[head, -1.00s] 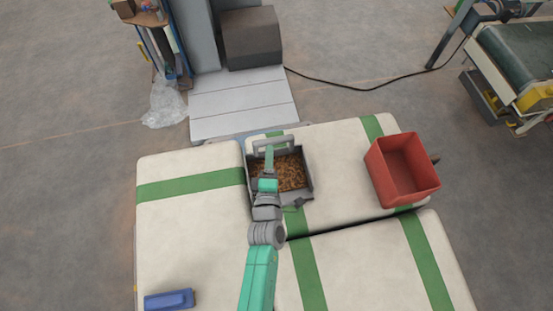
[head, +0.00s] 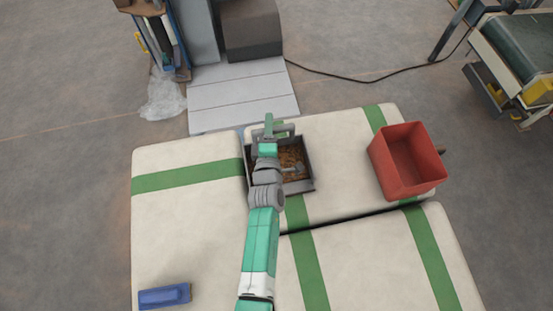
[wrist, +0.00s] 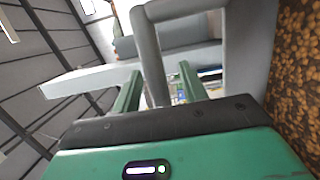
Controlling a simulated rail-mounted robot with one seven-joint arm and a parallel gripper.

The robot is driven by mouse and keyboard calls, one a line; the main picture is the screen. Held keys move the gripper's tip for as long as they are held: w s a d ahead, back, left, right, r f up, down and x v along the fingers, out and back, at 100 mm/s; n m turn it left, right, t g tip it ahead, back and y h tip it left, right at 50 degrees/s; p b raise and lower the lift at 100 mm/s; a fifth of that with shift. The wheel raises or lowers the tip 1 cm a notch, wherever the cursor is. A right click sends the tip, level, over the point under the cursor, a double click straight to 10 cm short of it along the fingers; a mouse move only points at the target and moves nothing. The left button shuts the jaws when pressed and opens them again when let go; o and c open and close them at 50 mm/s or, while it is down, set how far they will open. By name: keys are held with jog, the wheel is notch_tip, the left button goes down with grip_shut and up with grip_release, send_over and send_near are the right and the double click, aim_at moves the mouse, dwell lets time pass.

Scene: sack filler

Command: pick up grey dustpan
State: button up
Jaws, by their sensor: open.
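The grey dustpan (head: 307,165) sits on the cream sacks in the head view, filled with brown granules. Its raised handle (head: 288,130) is at the far end, partly hidden by my arm. My gripper (head: 269,120) is at the handle. In the wrist view the handle's grey bar (wrist: 150,55) shows between the two green fingers of my gripper (wrist: 158,82), which stand apart. A second grey bar (wrist: 240,50) is to the right of the fingers. I cannot tell whether the fingers touch the handle.
A red bin (head: 408,160) stands on the sacks to the right. A blue object (head: 164,296) lies at the front left. The sacks (head: 190,225) are otherwise clear. A clear plastic bag (head: 162,98) lies on the floor at the back left.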

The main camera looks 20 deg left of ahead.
jog(key=shift+c, duration=0.4)
grip_shut()
jog(key=shift+r, duration=0.1)
